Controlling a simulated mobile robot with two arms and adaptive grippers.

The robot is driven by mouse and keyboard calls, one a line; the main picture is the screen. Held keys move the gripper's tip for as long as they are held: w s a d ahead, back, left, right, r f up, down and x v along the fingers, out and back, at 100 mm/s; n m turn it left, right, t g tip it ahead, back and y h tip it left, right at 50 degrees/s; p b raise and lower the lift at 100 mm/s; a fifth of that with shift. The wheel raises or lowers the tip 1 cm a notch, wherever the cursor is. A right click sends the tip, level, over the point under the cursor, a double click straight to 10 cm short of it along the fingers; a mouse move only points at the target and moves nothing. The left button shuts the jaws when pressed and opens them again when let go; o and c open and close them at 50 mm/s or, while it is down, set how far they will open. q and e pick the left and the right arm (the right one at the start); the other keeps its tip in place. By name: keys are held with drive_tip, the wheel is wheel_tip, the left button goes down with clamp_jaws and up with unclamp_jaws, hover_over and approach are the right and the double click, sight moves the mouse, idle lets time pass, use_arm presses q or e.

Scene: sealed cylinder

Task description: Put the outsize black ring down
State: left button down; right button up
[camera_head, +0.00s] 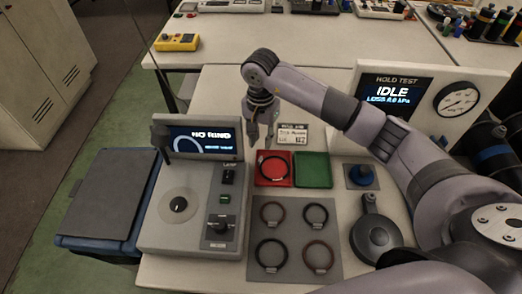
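A black ring (262,160) lies in the red tray (260,182), with a small pale tag at its front. My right gripper (261,146) points down above the back edge of that tray. Its fingers are apart with nothing seen between them, and it looks clear of the ring. The green tray (313,169) beside the red one is empty. On the grey mat (294,235) lie two black rings, at back right (327,213) and front left (258,252), and two brown rings, at back left (262,212) and front right (304,254). My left gripper is not in view.
A test machine (189,235) with a lit screen stands left of the mat. A hold-test panel (444,126) reading IDLE stands at back right. A small card (293,134) stands behind the trays. A blue-topped part (361,175) and a dark round tool (376,237) lie right.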

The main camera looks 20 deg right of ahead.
wheel_tip(320, 180, up, 6)
drive_tip(key=b, duration=0.1)
drive_tip(key=shift+r, duration=0.15)
idle(2.1)
